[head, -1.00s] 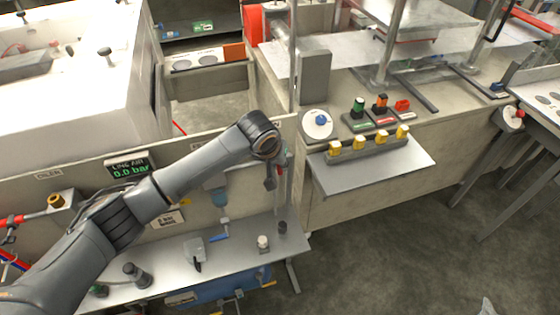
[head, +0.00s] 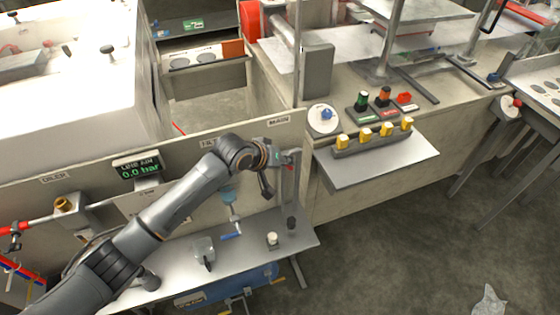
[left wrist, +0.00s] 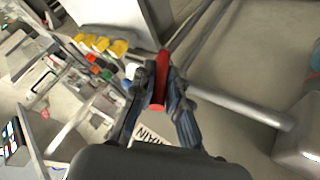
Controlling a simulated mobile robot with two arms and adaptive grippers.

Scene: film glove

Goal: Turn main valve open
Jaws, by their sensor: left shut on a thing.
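The main valve's red lever (left wrist: 161,78) shows in the left wrist view between the two dark fingers of my left gripper (left wrist: 158,100). The fingers are shut on it. In the head view my left gripper (head: 284,163) is at the upright grey pipe (head: 291,190), just under the MAIN label (head: 279,122) on the panel. Most of the valve is hidden there by the gripper. The line air display (head: 138,168) reads 0.0 bar. My right gripper is not in view.
A metal shelf (head: 255,245) below the panel carries small knobs and a clear cup (head: 204,250). To the right, a ledge (head: 385,165) holds several yellow clamps. The floor (head: 400,260) at right is open, with a crumpled grey piece (head: 490,302).

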